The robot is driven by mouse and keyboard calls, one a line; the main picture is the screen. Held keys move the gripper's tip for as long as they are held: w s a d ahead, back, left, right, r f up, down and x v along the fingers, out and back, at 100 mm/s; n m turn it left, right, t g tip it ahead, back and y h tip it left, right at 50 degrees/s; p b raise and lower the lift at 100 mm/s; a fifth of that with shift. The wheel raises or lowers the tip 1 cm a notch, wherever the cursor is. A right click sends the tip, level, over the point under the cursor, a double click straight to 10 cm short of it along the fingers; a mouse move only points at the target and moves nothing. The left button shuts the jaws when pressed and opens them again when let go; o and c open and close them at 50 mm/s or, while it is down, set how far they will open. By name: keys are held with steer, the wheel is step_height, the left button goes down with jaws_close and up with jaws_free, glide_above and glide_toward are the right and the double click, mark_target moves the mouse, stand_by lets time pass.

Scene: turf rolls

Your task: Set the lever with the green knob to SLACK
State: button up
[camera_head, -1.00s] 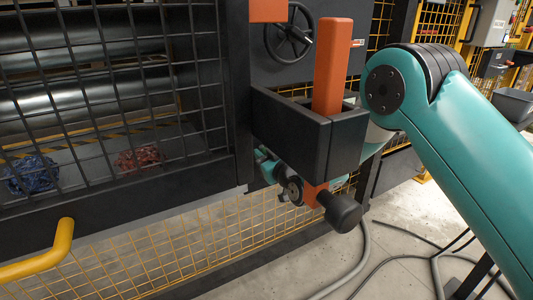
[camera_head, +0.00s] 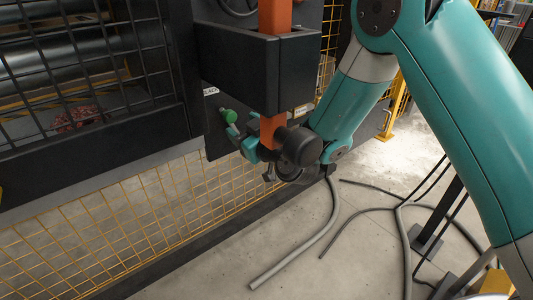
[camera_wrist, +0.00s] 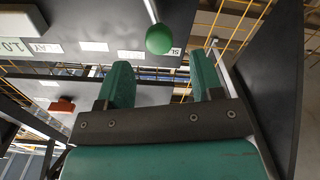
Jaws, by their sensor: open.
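In the wrist view the green knob (camera_wrist: 159,40) hangs on a pale rod at the top centre, by a label (camera_wrist: 172,53) starting "SL". My gripper (camera_wrist: 160,80) has its two teal fingers apart and empty. The knob appears beyond the tips, roughly between them; no contact is clear. In the head view my gripper (camera_head: 240,138) is close below the knob, partly hidden.
An orange bar (camera_head: 273,20) passes through the dark box (camera_head: 258,75) in front of my wrist and ends near a black knob (camera_head: 300,147). Yellow mesh (camera_head: 160,220) stands at the lower left.

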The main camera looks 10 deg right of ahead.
steer(key=b+v, duration=0.7)
steer(key=v, duration=0.2)
steer(key=shift+b, duration=0.35)
steer(key=shift+s+f, duration=0.1)
